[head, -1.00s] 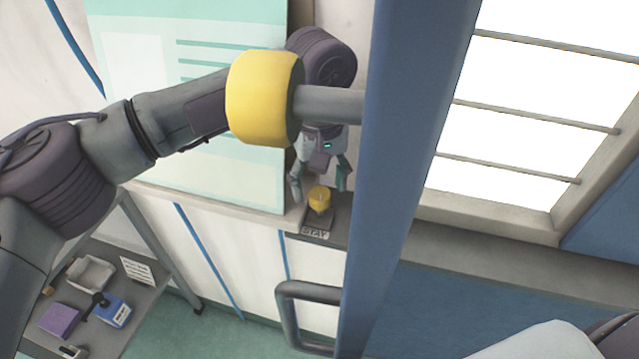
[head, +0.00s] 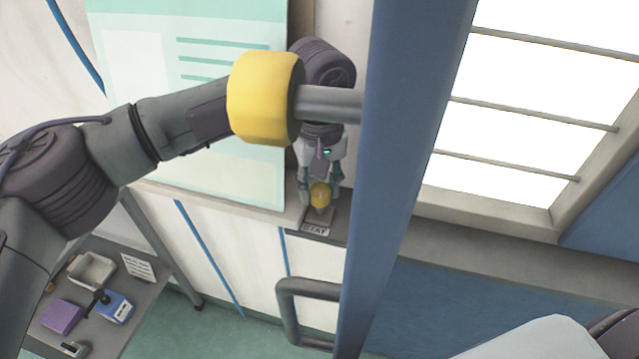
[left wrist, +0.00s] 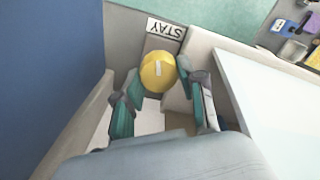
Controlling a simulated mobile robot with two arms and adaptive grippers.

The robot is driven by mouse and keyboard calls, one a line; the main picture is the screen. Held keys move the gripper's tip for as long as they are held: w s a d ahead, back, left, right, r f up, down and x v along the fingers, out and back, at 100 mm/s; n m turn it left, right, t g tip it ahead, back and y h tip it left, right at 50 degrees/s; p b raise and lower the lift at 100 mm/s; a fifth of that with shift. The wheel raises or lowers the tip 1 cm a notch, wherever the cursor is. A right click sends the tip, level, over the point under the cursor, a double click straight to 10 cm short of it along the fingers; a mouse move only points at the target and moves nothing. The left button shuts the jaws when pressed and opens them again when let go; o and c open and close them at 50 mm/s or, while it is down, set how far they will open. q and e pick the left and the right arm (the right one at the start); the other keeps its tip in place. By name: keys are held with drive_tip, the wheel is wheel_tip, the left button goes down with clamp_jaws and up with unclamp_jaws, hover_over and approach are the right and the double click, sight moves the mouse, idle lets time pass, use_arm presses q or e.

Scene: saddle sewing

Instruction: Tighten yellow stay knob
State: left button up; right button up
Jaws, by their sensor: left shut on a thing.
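The yellow stay knob (head: 320,194) sits on a small brown-grey mount beside the STAY label (head: 315,230), on the grey ledge in the middle of the head view. My left gripper (head: 318,190) comes down on it from above and is shut on the knob, a finger at each side. In the left wrist view the knob's round face (left wrist: 158,72) with a pale mark shows between the teal fingertips of my left gripper (left wrist: 160,82), with the STAY label (left wrist: 166,28) just beyond. My right gripper is not in view.
A blue post (head: 405,150) stands close to the right of my left wrist. A grey handle (head: 290,310) is below the ledge. A grey shelf at lower left holds a purple box (head: 62,315), a blue box (head: 115,308) and a white tray (head: 92,270).

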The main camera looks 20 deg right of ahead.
use_arm(q)
drive_tip(key=shift+r+m+p, duration=0.2)
drive_tip(key=shift+m+p, duration=0.3)
drive_tip(key=shift+p, duration=0.3)
drive_tip(key=m+p, duration=0.5)
drive_tip(key=shift+d, duration=0.1)
drive_tip(key=shift+m+p, duration=0.85)
drive_tip(key=shift+m, duration=0.05)
drive_tip(key=m+p, duration=0.2)
drive_tip(key=m, duration=0.2)
drive_tip(key=shift+s+d+m+p, duration=0.1)
drive_tip(key=shift+m+p, duration=0.2)
drive_tip(key=shift+p, duration=0.05)
drive_tip(key=m+p, duration=0.1)
drive_tip(key=m, duration=0.3)
drive_tip(key=shift+f, duration=0.1)
drive_tip(key=shift+m+p, duration=0.3)
drive_tip(key=shift+p, duration=0.05)
drive_tip(key=o, duration=1.1)
drive_tip(key=shift+o, duration=0.2)
